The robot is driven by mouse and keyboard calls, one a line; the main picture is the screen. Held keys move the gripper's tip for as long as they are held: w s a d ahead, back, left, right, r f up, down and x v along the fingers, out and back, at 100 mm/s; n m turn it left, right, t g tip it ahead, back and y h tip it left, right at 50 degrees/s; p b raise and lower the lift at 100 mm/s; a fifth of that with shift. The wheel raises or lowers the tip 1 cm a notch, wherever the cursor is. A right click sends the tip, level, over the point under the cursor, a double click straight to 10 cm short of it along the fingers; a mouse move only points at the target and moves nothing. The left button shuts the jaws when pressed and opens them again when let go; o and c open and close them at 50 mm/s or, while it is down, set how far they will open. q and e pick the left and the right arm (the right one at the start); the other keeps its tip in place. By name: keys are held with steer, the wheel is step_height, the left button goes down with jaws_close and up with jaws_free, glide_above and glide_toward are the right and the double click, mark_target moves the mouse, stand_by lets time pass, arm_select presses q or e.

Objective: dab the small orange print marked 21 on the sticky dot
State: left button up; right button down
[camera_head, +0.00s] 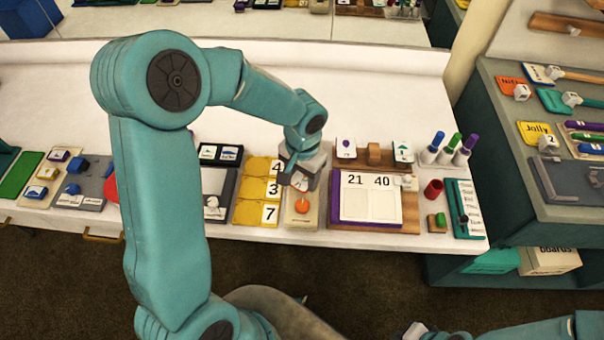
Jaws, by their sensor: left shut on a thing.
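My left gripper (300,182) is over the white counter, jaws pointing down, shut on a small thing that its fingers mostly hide. Directly below it a small orange round piece (302,207) shows on a beige board (304,220). I cannot tell whether this piece is in the jaws, touches the held thing or lies apart on the board. Right of it is a white panel (371,208) with a purple edge, marked 21 and 40, on a wooden board. I cannot make out the sticky dot for certain. Part of my right arm shows at the bottom right; its jaws are not clear.
Yellow cards (257,192) with numbers lie left of the beige board. A red cup (433,189), upright markers (448,151) and a teal clipboard (465,208) stand to the right. A grey side shelf (540,190) borders the counter. The back of the counter is clear.

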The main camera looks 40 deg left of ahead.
arm_select(q)
steer(key=shift+f+b, duration=0.4)
steer(key=shift+b, duration=0.1)
stand_by(1.4)
steer(key=shift+r+p, duration=2.25)
steer(key=shift+r, duration=0.85)
steer(key=shift+w+d, duration=0.1)
steer(key=shift+w, duration=0.05)
steer(key=w+d+r, duration=0.2)
steer(key=w+d, duration=0.2)
steer(key=d, duration=0.3)
steer(key=shift+r, duration=0.25)
steer(key=shift+d, duration=0.1)
